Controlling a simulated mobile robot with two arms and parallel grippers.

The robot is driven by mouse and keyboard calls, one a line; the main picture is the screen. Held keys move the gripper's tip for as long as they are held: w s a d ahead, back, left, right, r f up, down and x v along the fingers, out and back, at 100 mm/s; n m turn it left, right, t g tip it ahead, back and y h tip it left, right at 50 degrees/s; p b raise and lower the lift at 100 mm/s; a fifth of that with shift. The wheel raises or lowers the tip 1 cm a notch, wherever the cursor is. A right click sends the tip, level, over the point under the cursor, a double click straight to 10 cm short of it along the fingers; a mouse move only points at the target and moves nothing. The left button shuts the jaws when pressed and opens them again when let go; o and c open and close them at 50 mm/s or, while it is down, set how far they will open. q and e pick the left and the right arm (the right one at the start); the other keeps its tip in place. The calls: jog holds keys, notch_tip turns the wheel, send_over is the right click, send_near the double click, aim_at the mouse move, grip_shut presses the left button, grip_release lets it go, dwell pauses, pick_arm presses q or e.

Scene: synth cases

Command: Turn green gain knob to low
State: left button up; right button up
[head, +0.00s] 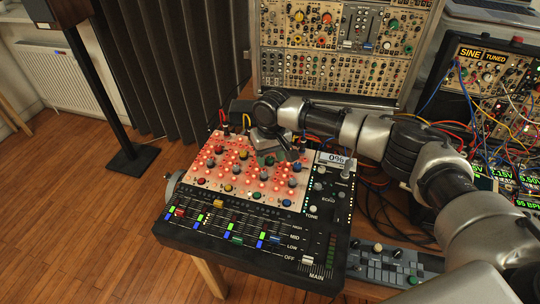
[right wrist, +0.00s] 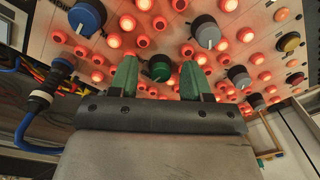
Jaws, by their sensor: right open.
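The green gain knob (right wrist: 159,68) shows in the right wrist view, on a pale panel with many lit red-orange lights. My right gripper (right wrist: 158,76) is open, with one green-tipped finger on each side of this knob. A gap shows between the knob and each finger; I cannot tell whether the fingers reach down to its height. In the head view my right gripper (head: 272,157) is over the upper right part of the mixer's lit panel (head: 222,155) and hides part of it. My left gripper is not in view.
Blue (right wrist: 88,16) and grey (right wrist: 206,30) knobs stand close to the fingers. The mixer (head: 255,250) has faders in front and a display reading 0% (head: 335,159). Cables (head: 460,135) and a modular rack (head: 335,45) stand behind and right.

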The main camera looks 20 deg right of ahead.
jog(key=shift+c, duration=1)
grip_shut()
jog(key=shift+r+n+p, duration=0.2)
jog(key=shift+n+p, duration=0.9)
jog(key=shift+p, duration=0.25)
jog(key=n+p, duration=0.1)
jog(key=n, duration=0.1)
jog(key=shift+n+p, duration=0.3)
jog(key=shift+p, duration=0.1)
jog(key=n+p, duration=0.1)
jog(key=n, duration=0.2)
jog(key=shift+f+n, duration=0.1)
jog(key=shift+n, duration=0.2)
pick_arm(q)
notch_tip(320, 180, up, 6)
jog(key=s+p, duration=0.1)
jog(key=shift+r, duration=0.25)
pick_arm(e)
jog(key=shift+n, duration=1.6)
jog(key=shift+f+n, duration=0.1)
jog(key=shift+n, duration=0.2)
